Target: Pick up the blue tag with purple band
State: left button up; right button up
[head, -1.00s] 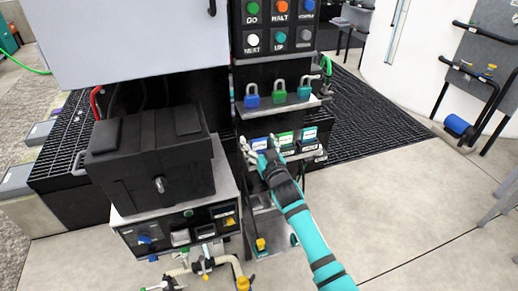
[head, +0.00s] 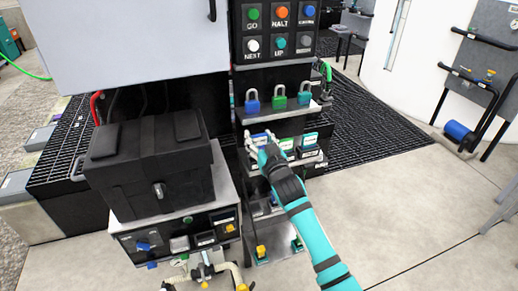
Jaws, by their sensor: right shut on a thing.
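The blue tag (head: 259,137) is at the left end of a row on the small shelf below the padlocks. My right gripper (head: 257,146) is shut on the blue tag, with my arm reaching in from the lower right. The gripper hides much of the tag, and I cannot make out a purple band. A green tag (head: 287,144) and a teal tag (head: 309,139) stand to the right of it. My left gripper is not in view.
A blue padlock (head: 252,105), a green padlock (head: 279,102) and a teal padlock (head: 304,97) stand on the shelf above. A button panel (head: 279,32) is higher up. A black box (head: 150,165) stands close on the left.

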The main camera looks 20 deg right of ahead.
jog(key=s+a+r+b, duration=0.1)
jog(key=s+b, duration=0.1)
jog(key=s, duration=1.4)
jog(key=shift+r, duration=0.15)
jog(key=shift+a, duration=0.15)
